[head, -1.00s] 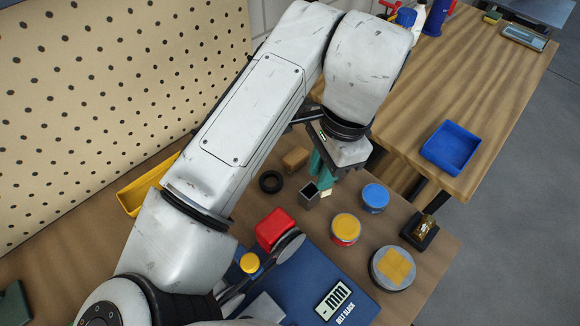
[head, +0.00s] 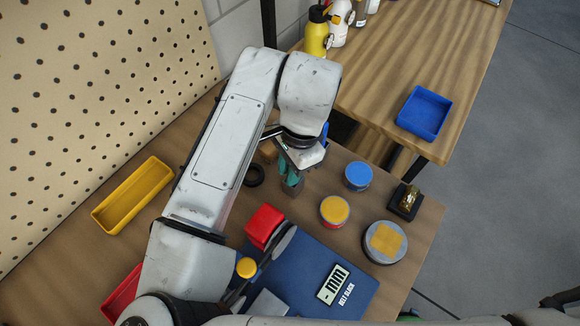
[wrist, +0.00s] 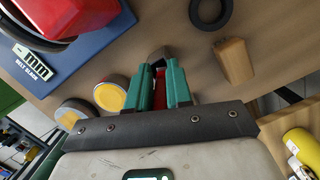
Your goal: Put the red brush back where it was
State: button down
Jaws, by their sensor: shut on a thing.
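My gripper (head: 291,178) has teal fingers and points down over the bench. In the wrist view (wrist: 164,90) the fingers are closed on a red thing, the red brush (wrist: 160,84), of which only a narrow strip shows. A small grey square holder (head: 294,191) stands directly below the fingers. In the wrist view the dark holder (wrist: 160,56) lies just beyond the fingertips, in line with the brush. The fingers hide most of the brush, and I cannot tell whether its lower end is inside the holder.
A black ring (head: 254,175) and wooden block (wrist: 235,60) are close by. Blue-lidded (head: 357,176) and yellow-lidded (head: 335,210) tins stand to the right. The blue gauge board (head: 312,262) with a red box (head: 264,226) is in front. A yellow bin (head: 133,196) lies left.

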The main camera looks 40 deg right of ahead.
jog(key=shift+f, duration=0.3)
jog(key=c, duration=1)
grip_release()
jog(key=shift+r, duration=0.1)
jog(key=r, duration=0.4)
jog(key=d+r, duration=0.1)
jog(key=r, duration=0.3)
jog(key=d+r, duration=0.1)
jog(key=r, duration=0.2)
jog(key=shift+s+r, duration=0.1)
jog(key=shift+r, duration=0.3)
